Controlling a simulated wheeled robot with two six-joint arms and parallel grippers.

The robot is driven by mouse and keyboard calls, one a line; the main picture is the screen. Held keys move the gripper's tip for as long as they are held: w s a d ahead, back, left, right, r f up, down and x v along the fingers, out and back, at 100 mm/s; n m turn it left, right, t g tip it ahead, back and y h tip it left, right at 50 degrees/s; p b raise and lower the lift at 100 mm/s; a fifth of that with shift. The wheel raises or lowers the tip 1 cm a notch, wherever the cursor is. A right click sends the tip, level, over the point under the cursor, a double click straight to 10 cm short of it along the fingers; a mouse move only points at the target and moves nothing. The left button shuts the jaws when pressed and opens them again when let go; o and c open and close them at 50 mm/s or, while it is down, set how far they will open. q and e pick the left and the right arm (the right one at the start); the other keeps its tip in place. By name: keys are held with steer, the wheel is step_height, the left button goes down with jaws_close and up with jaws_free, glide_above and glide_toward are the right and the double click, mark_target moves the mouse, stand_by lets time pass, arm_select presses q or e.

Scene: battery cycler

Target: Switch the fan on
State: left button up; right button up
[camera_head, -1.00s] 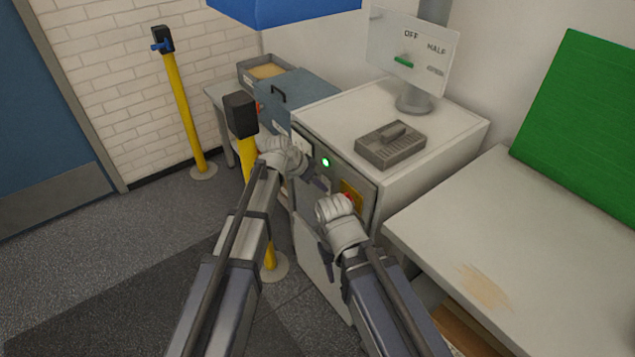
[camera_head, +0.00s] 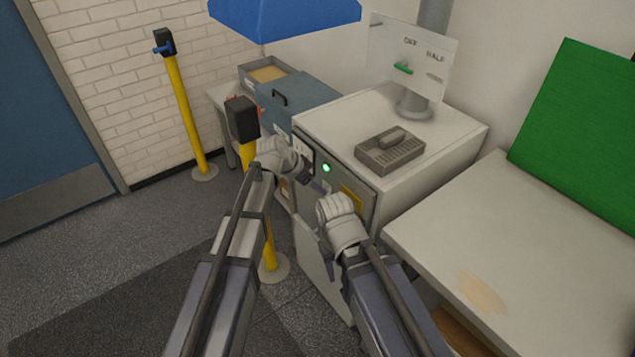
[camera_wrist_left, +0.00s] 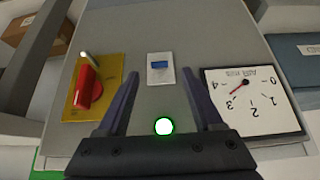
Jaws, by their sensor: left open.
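The cabinet's grey front panel (camera_wrist_left: 225,42) carries a small white switch plate with a blue rocker (camera_wrist_left: 160,67). In the left wrist view it lies ahead, between the fingertips of my left gripper (camera_wrist_left: 160,75). That gripper is open and empty, with its two dark fingers apart. A lit green lamp (camera_wrist_left: 163,126) shows closer to the gripper base, and also in the head view (camera_head: 326,168). In the head view my left gripper (camera_head: 313,186) is at the panel. My right gripper (camera_head: 328,255) hangs low before the cabinet; its jaw state is unclear.
A grey tray (camera_head: 390,153) sits on the cabinet top. A yellow post (camera_head: 268,245) stands left of the cabinet; a bench (camera_head: 540,235) stands right.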

arm_select(q)
steer(key=p+v, duration=0.3)
steer(key=v, duration=0.2)
stand_by(0.3)
steer(key=s+a+n+g+y+p, duration=0.1)
steer(key=s+n+g+y, duration=0.1)
steer(key=s, duration=1)
steer(key=s+a+f+n+g+y+p, duration=0.1)
steer(key=s+n+y, duration=0.3)
steer(key=s, duration=0.9)
steer(key=shift+a+f+n+g+y, duration=0.4)
steer(key=shift+a+n+g, duration=0.15)
steer(key=shift+a, duration=0.2)
